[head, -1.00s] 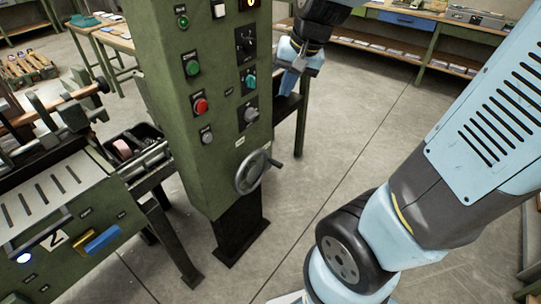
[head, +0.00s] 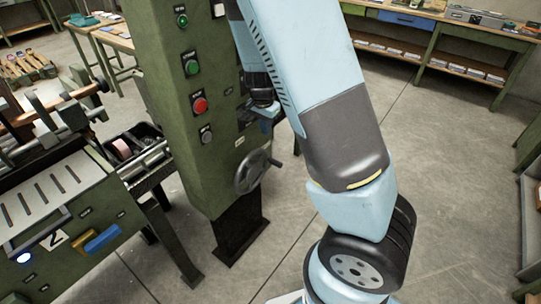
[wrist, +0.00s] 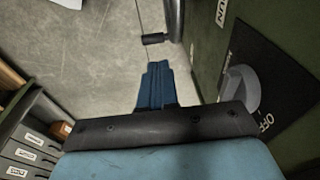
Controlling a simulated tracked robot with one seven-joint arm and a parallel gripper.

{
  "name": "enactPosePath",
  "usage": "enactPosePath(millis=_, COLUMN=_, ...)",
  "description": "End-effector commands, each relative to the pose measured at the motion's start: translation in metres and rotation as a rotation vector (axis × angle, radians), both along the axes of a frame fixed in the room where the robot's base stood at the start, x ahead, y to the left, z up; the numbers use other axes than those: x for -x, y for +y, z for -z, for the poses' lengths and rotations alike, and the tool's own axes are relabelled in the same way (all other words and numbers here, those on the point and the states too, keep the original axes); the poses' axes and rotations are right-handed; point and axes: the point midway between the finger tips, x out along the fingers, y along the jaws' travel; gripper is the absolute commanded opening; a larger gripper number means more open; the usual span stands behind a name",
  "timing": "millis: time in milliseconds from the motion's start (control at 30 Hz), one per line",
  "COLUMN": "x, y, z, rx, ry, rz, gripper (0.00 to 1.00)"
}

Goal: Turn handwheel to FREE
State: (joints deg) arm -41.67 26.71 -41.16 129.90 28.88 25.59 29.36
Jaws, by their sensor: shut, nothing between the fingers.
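The handwheel (head: 252,172) is a grey wheel with a side crank handle, low on the front of the green control column. In the wrist view the edge of its rim (wrist: 175,18) and its dark handle (wrist: 154,39) show at the top. My gripper (wrist: 155,75) is shut and empty, its blue fingers pointing toward the handle but apart from it. In the head view my gripper (head: 266,113) is above the wheel, close to the column and partly hidden by my arm. A "RUN" label (wrist: 221,10) is near the wheel; no FREE mark is readable.
A grey knob (wrist: 240,90) on a black plate marked "OFF" is close on the right in the wrist view. The column (head: 165,90) carries several buttons. A machine (head: 60,195) stands left. The floor right of the column is open, with benches (head: 440,45) behind.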

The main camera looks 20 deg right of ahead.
Motion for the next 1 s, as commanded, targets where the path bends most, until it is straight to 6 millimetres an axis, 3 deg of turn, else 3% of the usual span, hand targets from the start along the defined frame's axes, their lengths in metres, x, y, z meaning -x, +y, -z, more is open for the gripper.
enactPosePath(millis=133, x=-0.008, y=-0.002, z=0.018, rx=0.056, ry=-0.007, rz=0.039, gripper=0.0)
enactPosePath(millis=467, x=-0.014, y=-0.007, z=0.035, rx=0.086, ry=-0.019, rz=0.066, gripper=0.0)
enactPosePath(millis=1000, x=-0.023, y=-0.02, z=0.103, rx=0.085, ry=-0.017, rz=0.069, gripper=0.0)
